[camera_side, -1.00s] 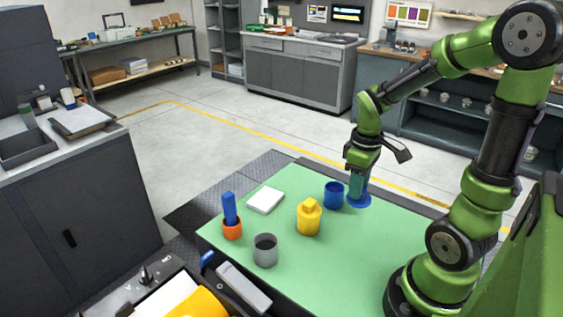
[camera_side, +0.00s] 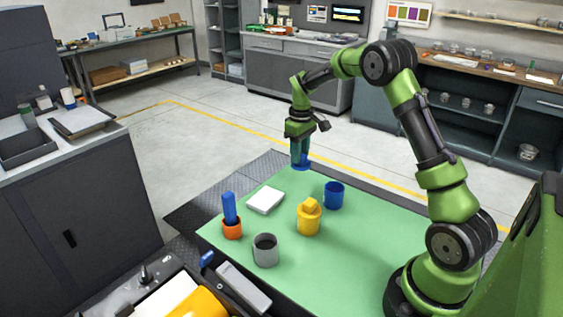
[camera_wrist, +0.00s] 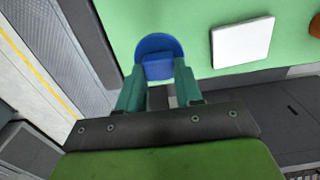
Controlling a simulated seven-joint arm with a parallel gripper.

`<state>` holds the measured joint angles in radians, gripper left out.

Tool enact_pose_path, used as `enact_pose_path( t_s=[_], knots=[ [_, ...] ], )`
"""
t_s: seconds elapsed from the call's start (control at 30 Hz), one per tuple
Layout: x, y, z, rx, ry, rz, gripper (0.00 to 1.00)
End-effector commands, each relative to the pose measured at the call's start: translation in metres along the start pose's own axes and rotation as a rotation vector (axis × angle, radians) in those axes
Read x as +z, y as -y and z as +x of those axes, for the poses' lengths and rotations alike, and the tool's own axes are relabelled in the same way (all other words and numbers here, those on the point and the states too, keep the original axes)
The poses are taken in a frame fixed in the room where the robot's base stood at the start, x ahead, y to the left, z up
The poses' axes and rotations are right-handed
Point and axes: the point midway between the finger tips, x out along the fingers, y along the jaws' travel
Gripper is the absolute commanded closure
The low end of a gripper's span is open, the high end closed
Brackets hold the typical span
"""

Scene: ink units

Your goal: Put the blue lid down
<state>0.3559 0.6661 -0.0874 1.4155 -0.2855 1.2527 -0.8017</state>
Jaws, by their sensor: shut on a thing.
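My gripper (camera_side: 301,153) is shut on the blue lid (camera_side: 301,163), near the far edge of the green mat (camera_side: 375,245). In the wrist view the blue lid (camera_wrist: 158,46) sits between the two teal fingertips of my gripper (camera_wrist: 158,72). Whether the lid touches the mat is hard to tell; it seems to be above it. The blue cup (camera_side: 334,195) stands on the mat to the right of the lid, with its top uncovered.
A white square pad (camera_side: 265,201) lies near the lid. The mat's right part is clear.

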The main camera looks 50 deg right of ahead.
Motion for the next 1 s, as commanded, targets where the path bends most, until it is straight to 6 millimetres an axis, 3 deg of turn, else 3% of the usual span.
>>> enact_pose_path(
  t_s=[0.1,0.5,0.93,0.97,1.0],
  knots=[
    [0.001,0.0,0.022,-0.002,0.002,0.001,0.94],
    [0.0,0.0,0.067,0.0,-0.001,0.0,0.94],
    [0.0,0.0,0.073,0.0,-0.001,0.0,0.94],
    [0.0,0.0,0.072,0.0,-0.002,0.0,0.6],
    [0.0,0.0,0.072,0.0,-0.002,0.0,0.54]
  ],
)
